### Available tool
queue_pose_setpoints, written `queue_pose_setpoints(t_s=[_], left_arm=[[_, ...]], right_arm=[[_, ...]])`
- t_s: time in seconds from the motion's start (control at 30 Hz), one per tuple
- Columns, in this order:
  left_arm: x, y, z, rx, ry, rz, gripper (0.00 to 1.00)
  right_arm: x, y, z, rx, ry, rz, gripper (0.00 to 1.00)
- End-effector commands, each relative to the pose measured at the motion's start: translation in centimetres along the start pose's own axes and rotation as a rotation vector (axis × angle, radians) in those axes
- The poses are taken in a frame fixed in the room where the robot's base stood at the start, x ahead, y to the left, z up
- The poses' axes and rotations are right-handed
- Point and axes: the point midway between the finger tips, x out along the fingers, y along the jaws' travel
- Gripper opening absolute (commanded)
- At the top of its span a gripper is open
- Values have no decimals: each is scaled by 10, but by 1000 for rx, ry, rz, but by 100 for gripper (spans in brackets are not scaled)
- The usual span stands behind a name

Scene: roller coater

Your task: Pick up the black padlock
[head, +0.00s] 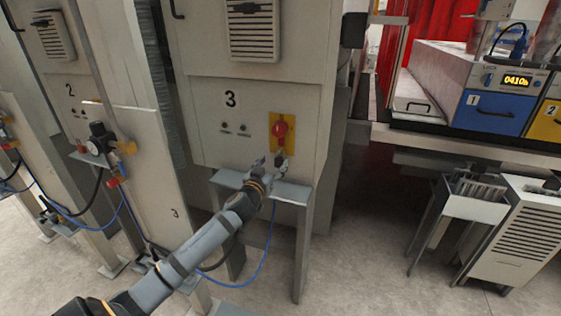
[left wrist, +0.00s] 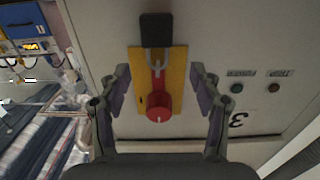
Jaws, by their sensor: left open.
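The black padlock (left wrist: 157,27) shows in the left wrist view, at the top centre, with its grey shackle (left wrist: 157,60) at the red rotary switch (left wrist: 158,105) on a yellow plate (left wrist: 177,62). The view is upside down, so the padlock hangs below the red knob. My left gripper (left wrist: 159,85) is open, its fingers on either side of the plate, with nothing between them held. In the head view my left gripper (head: 277,163) is just below the yellow plate (head: 290,137) on cabinet 3; I cannot make out the padlock clearly there. My right gripper is not in view.
A grey shelf (head: 293,193) on legs juts out just under my left gripper. The cabinet face (head: 200,130) stands close behind the plate. A blue hose (head: 262,262) hangs beneath the shelf. Open floor (head: 360,250) lies to the right.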

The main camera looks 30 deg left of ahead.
Motion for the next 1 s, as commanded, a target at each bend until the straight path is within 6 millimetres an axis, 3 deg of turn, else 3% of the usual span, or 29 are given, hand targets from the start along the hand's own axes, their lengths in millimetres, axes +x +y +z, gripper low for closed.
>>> queue_pose_setpoints(t_s=[0.13,0.43,0.7,1.0], left_arm=[[5,0,0,-2,-1,0,64],[48,4,5,-1,-1,0,64],[52,5,8,2,-1,2,64],[52,4,8,2,-1,1,25]], right_arm=[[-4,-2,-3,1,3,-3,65],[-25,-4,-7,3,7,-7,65],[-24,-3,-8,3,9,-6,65],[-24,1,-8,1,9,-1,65]])
